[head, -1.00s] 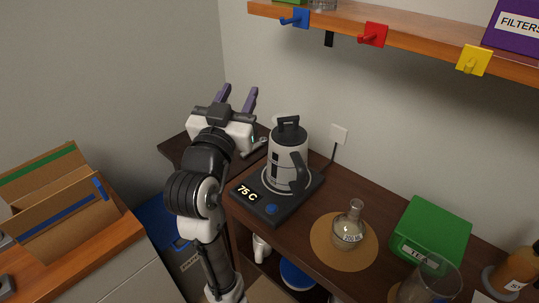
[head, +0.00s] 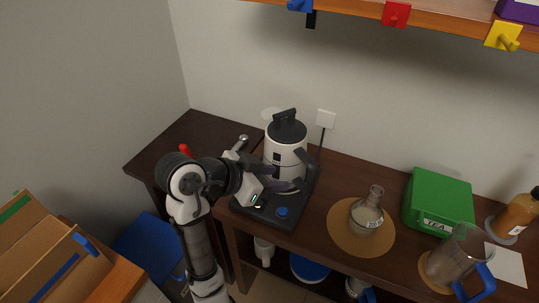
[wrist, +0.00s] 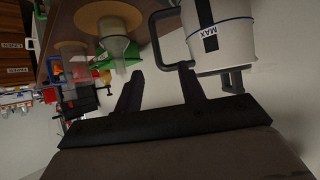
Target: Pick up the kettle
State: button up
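The white and black kettle (head: 284,148) stands upright on its black heating base (head: 268,213). Its black handle (head: 307,161) faces front right; the kettle and its MAX mark also show in the wrist view (wrist: 220,40), with the handle (wrist: 160,42) to its left. My gripper (head: 292,178) is in front of the kettle's lower body, with its fingers pointing right towards the handle side. In the wrist view my gripper (wrist: 162,76) is open and empty, its two fingers apart just short of the handle. Whether a finger touches the kettle I cannot tell.
A glass flask (head: 367,214) on a round mat, a green tea box (head: 437,203) and a glass jug (head: 455,257) stand to the right. A wall outlet (head: 326,119) with a cord is behind the kettle. A shelf with hooks hangs above. The left counter is mostly clear.

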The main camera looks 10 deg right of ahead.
aim_at(307, 181)
jog(key=x, duration=0.2)
jog(key=b+x, duration=0.1)
jog(key=x, duration=0.5)
jog(key=shift+s+f+b, duration=0.3)
jog(key=shift+b, duration=0.1)
jog(key=shift+p+x, duration=0.5)
jog(key=shift+x, duration=2.4)
jog(key=shift+s+r, duration=0.1)
jog(key=shift+r, duration=0.05)
grip_shut()
